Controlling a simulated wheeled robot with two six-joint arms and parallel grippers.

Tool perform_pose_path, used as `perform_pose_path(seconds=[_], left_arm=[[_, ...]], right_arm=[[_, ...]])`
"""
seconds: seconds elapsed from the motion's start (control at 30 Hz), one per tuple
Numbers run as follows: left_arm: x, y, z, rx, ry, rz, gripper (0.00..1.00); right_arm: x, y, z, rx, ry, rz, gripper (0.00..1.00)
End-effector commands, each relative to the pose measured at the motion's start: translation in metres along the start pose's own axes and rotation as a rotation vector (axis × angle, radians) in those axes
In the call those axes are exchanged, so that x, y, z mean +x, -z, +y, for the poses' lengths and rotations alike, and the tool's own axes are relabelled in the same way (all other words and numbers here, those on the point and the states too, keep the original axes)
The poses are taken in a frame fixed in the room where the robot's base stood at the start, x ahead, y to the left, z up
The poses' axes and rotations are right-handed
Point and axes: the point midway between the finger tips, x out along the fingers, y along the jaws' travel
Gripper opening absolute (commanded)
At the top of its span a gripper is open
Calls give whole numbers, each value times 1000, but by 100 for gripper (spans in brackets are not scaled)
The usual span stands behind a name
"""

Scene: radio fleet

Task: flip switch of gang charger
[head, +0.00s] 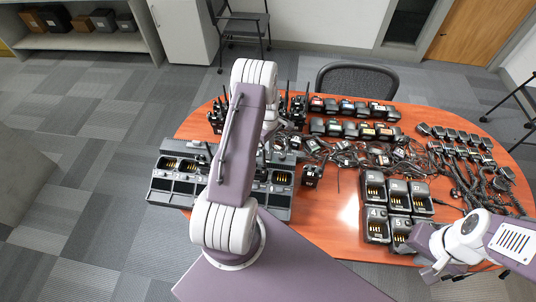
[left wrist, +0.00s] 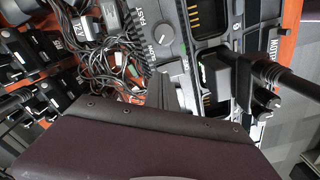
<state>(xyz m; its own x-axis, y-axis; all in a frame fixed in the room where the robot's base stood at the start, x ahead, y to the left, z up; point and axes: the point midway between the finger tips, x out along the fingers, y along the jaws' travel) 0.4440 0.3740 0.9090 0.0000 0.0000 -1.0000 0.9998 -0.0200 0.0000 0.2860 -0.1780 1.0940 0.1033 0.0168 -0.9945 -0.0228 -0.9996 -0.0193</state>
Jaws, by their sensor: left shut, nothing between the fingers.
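The gang charger (head: 180,185) is a long dark grey unit with a row of pockets at the table's left front edge. My left arm crosses in front of its middle in the head view. In the left wrist view the charger (left wrist: 195,33) runs close up, with a round knob (left wrist: 160,54) on its end beside white lettering. I cannot make out its switch. My left gripper (left wrist: 172,92) is shut and empty, close to the charger's knob end; whether it touches cannot be told. My right gripper (head: 440,271) is over the table's right front, its jaws unclear.
A radio with a thick antenna (left wrist: 219,70) sits in a charger pocket. Numbered single chargers (head: 376,228) stand near my right gripper. Several radios, batteries and tangled cables (head: 345,155) fill the middle and back of the table. A chair (head: 355,80) is behind.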

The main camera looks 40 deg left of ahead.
Motion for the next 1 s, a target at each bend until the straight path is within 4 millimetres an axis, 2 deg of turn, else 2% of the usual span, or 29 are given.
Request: perform_pose_path(seconds=[1.0], left_arm=[[13,0,0,0,0,0,0]], right_arm=[[10,-1,0,0,0,0,29]])
